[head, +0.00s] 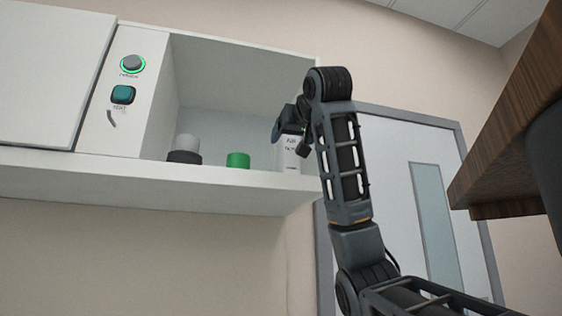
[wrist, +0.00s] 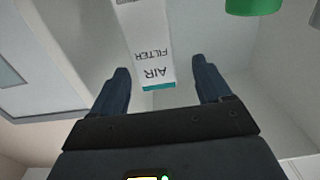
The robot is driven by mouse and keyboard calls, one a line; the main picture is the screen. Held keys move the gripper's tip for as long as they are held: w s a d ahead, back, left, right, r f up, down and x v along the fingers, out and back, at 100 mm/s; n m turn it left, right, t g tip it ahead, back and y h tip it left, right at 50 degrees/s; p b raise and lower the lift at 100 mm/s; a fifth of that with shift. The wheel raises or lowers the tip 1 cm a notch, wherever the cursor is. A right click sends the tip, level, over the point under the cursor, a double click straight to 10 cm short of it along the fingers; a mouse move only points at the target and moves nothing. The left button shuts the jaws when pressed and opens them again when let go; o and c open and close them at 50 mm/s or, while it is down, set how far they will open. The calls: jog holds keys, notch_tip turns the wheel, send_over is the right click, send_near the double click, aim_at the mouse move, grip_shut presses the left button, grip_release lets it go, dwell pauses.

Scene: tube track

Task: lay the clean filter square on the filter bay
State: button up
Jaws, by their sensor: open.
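A white upright block lettered "AIR FILTER" (wrist: 150,50) shows in the wrist view, with a teal strip at its near end. The lettering is upside down there. The same block (head: 291,160) stands at the right end of the open shelf in the head view, partly behind my arm. My gripper (wrist: 160,66) is open, with one finger on each side of the block in the picture. I cannot tell whether they touch it. My gripper (head: 290,141) is in front of the block's upper part in the head view. I cannot make out a separate filter square or the filter bay.
A green cylinder (head: 238,160) stands left of the block; it also shows in the wrist view (wrist: 252,5). A panel with buttons (head: 123,94) is left of the opening. A wooden top (head: 510,130) juts in at right.

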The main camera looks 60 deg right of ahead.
jog(key=shift+f+p+x, duration=0.25)
jog(key=shift+p+x, duration=0.25)
jog(key=shift+x, duration=1)
jog(key=shift+f+p+x, duration=0.2)
jog(key=shift+p+x, duration=0.3)
jog(key=shift+x, duration=1)
jog(key=shift+s+d, duration=0.15)
jog(key=shift+s, duration=0.05)
jog(key=shift+r, duration=0.1)
jog(key=c, duration=1.3)
